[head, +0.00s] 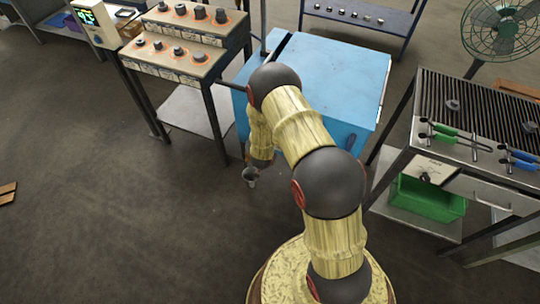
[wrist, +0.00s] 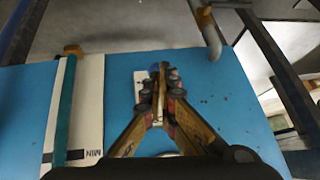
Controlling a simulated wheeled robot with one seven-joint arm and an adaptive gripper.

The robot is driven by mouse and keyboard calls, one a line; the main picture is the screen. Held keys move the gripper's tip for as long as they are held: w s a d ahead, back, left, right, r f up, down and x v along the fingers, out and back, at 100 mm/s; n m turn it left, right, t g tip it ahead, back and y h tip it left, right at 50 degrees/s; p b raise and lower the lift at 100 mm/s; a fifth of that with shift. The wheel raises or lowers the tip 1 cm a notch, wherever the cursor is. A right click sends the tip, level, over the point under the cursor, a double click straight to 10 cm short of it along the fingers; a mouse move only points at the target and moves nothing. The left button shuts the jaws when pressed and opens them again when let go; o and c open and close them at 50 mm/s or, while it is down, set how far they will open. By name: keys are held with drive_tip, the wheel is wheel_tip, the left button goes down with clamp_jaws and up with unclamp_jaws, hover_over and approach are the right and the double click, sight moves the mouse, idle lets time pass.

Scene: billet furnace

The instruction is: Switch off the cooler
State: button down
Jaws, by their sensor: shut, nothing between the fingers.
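A big blue box (head: 345,75) stands behind my arm; I take it for the cooler but cannot be sure. Its blue face (wrist: 220,105) fills the middle of the wrist view. A small white plate (wrist: 139,86) with something dark blue (wrist: 155,70) at its top sits on this face, partly hidden by my fingers. Whether it is a switch, and its setting, I cannot tell. My gripper (wrist: 160,88) is shut and empty, its tips in front of that plate. Contact cannot be told. In the head view my arm hides much of the box's near side.
A white gauge strip (wrist: 88,105) marked MIN with a green tube is left of my fingers. A grey pipe (wrist: 211,38) is above right. A knob bench (head: 185,60) stands left, a grated table (head: 470,100) and green fan (head: 500,28) right.

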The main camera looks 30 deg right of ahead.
drive_tip(key=shift+r, duration=0.15)
drive_tip(key=shift+r+p, duration=0.65)
drive_tip(key=shift+r, duration=0.05)
